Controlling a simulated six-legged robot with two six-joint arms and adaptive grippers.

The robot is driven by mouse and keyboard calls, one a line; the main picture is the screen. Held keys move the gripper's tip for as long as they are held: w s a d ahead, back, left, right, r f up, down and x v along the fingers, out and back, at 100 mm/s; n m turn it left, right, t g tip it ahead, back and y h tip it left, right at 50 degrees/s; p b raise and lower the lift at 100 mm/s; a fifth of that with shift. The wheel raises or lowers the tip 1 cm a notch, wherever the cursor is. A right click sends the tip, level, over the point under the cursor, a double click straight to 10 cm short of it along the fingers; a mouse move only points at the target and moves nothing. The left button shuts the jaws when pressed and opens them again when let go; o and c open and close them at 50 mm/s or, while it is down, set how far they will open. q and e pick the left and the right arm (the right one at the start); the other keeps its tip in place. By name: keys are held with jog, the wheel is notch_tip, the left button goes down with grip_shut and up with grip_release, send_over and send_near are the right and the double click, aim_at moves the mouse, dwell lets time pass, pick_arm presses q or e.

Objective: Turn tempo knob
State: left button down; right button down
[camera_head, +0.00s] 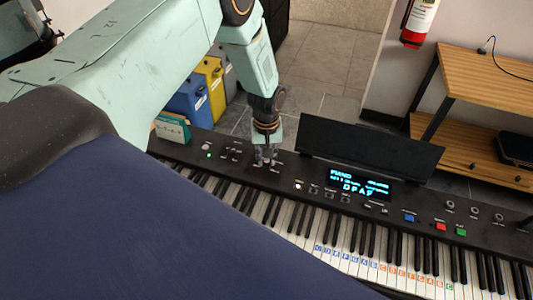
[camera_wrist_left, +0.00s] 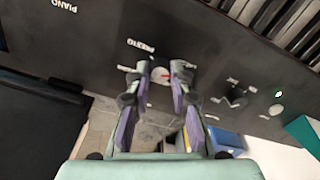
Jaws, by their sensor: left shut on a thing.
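The black electric piano (camera_head: 240,152) runs across the head view, its keys toward me. My left gripper (camera_head: 265,157) points down at the control panel, left of the lit display (camera_head: 360,183). In the wrist view, my left gripper (camera_wrist_left: 160,71) is shut on the knob, one finger on each side. In the head view the fingers hide the knob. My right gripper is not in view.
A black music stand (camera_head: 370,149) rises behind the panel, right of the gripper. Another dark control (camera_wrist_left: 235,98) sits on the panel. Blue (camera_head: 190,103) and yellow (camera_head: 211,86) boxes stand on the floor behind. A wooden shelf (camera_head: 487,82) stands at the right.

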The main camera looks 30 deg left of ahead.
aim_at(266, 160)
pick_arm(q)
jog(key=shift+w+r+n, duration=0.1)
jog(key=shift+n, duration=0.5)
jog(key=c, duration=1.2)
grip_release()
notch_tip(266, 160, up, 12)
jog(key=shift+f, duration=0.1)
